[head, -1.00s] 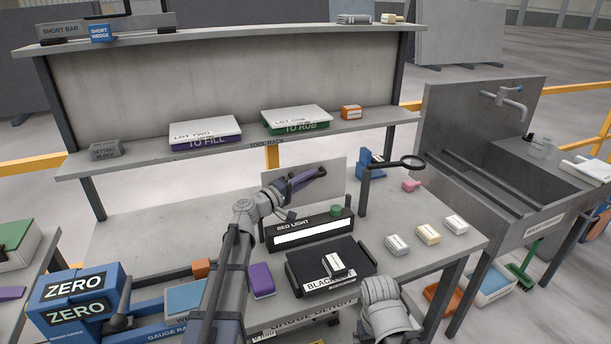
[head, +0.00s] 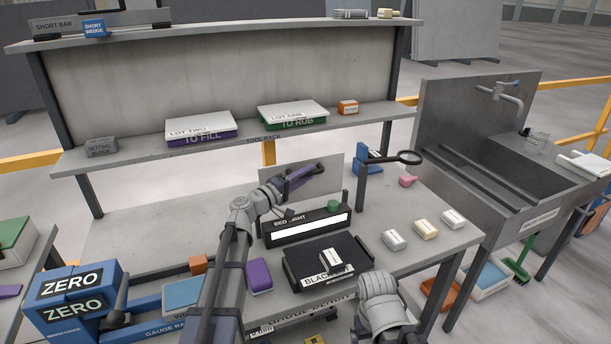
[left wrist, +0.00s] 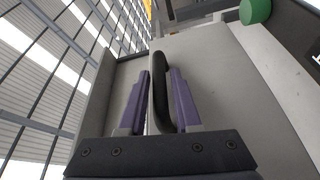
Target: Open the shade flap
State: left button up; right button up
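The shade flap (head: 276,184) is a plain grey panel standing upright behind the black bed light (head: 310,229) on the bench. In the left wrist view the flap (left wrist: 226,75) fills much of the picture, with a black bar handle (left wrist: 161,75) on it. My left gripper (head: 318,168) is at the flap. In the left wrist view its purple fingers (left wrist: 161,72) stand close on both sides of the handle and look shut on it, though a thin light strip shows by the left finger. My right arm (head: 385,305) is low at the front; its fingers are out of sight.
A green knob (head: 333,206) sits by the bed light. A black plate (head: 300,275) with a small block is in front of it. A magnifier on a post (head: 363,190) stands right of the flap. Several small blocks lie at right. The tool rack (head: 330,122) is behind.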

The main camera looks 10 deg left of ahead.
pick_arm(q)
jog(key=v, duration=0.7)
jog(key=shift+s+a, duration=0.25)
jog(key=shift+s, duration=0.1)
pick_arm(e)
jog(key=shift+f, duration=0.3)
pick_arm(q)
jog(key=shift+f, duration=0.1)
pick_arm(e)
jog(key=shift+s, duration=0.1)
